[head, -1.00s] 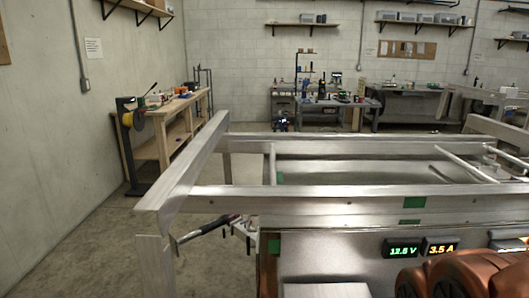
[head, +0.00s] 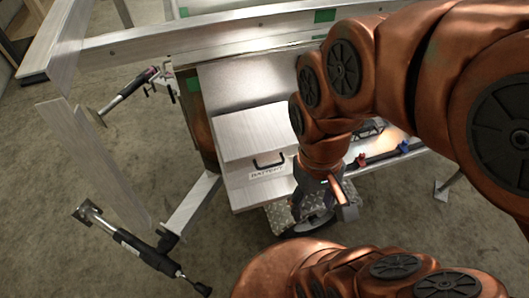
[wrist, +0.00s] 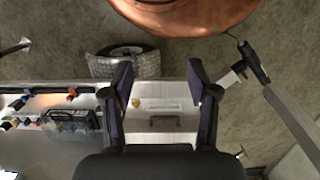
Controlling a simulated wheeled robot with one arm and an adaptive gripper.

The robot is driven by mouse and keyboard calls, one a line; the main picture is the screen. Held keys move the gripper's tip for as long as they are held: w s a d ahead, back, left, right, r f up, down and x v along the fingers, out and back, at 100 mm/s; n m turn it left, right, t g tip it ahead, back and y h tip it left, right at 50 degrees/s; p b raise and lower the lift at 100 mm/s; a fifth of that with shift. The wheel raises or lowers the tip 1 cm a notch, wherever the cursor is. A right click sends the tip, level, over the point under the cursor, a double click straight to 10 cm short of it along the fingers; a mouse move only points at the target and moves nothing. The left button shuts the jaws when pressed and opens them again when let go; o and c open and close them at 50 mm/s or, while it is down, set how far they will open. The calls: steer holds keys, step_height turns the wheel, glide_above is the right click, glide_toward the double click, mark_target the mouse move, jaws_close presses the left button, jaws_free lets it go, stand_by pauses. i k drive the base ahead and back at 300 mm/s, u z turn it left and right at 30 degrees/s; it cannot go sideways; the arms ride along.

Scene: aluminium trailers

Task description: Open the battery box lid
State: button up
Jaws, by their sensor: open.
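The battery box (head: 238,190) is a pale metal box on the trailer, with a flat lid (head: 250,128) that lies shut. A dark handle (head: 268,163) and a BATTERY label are on its front. In the wrist view the handle (wrist: 165,122) appears between my fingers, beyond them and not touched. My gripper (wrist: 161,82) is open and empty, its two dark fingers apart. In the head view my arm reaches down just right of the box; the fingertips there are hard to make out.
Right of the box, an open bay holds red and blue parts (head: 361,159) and a dark unit (wrist: 70,119). A wheel with a tread-plate fender (head: 283,217) sits below. Trailer rails (head: 170,40) and a jack (head: 130,240) stand left.

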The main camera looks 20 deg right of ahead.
mark_target(246, 138)
steer(key=z, duration=1.6)
steer(key=k, duration=0.95)
steer(key=u, duration=1.75)
